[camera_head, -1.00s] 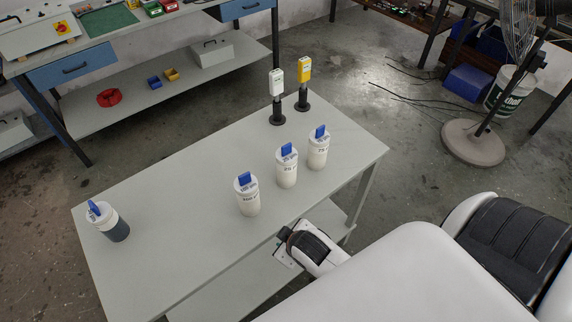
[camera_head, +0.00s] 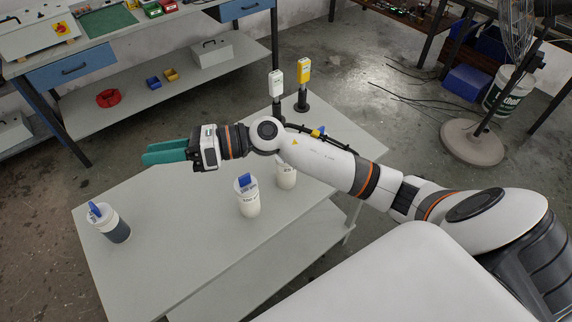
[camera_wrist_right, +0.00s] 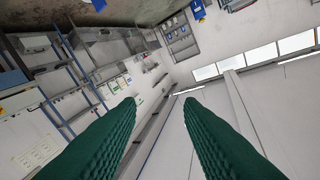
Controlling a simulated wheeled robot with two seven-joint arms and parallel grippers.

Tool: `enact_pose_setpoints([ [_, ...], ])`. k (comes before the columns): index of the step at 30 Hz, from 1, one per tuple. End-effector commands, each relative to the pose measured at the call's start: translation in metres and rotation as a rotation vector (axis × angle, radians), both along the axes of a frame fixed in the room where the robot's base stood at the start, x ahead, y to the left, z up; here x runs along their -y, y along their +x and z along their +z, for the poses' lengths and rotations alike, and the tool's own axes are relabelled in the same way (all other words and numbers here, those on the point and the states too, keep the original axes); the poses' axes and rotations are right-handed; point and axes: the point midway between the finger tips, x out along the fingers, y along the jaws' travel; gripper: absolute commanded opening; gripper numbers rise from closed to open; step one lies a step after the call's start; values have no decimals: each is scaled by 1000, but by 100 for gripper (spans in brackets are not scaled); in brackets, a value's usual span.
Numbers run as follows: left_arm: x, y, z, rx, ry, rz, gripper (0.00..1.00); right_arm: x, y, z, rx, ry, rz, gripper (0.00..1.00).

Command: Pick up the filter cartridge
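Several white cylindrical containers with blue handles stand upright on the grey table (camera_head: 170,270) in the head view; I cannot tell for sure which is the filter cartridge. One with a dark lower part (camera_head: 117,231) stands alone at the left end. A white one (camera_head: 249,200) stands near the middle, and another (camera_head: 286,178) is partly hidden behind my right arm. A third white one is almost fully covered by that arm. My right gripper (camera_head: 146,154) reaches left above the table's far edge. In the right wrist view its green fingers (camera_wrist_right: 160,100) are apart with nothing between them. My left gripper is out of view.
A white device (camera_head: 276,83) and a yellow device (camera_head: 304,70) stand on black posts at the table's far right. Behind is a workbench with a lower shelf (camera_head: 130,100). The table's left front is clear. A fan base (camera_head: 473,143) stands on the floor at right.

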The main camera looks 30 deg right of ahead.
Motion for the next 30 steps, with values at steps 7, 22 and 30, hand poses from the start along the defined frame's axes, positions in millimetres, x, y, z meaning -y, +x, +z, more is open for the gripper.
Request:
enact_pose_setpoints([
  [7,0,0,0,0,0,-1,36,99,18,-79,292,-948,379,34],
  [22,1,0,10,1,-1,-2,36,283,26,-80,98,-1655,642,34],
  [30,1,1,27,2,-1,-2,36,282,26,-124,100,-1652,639,34],
])
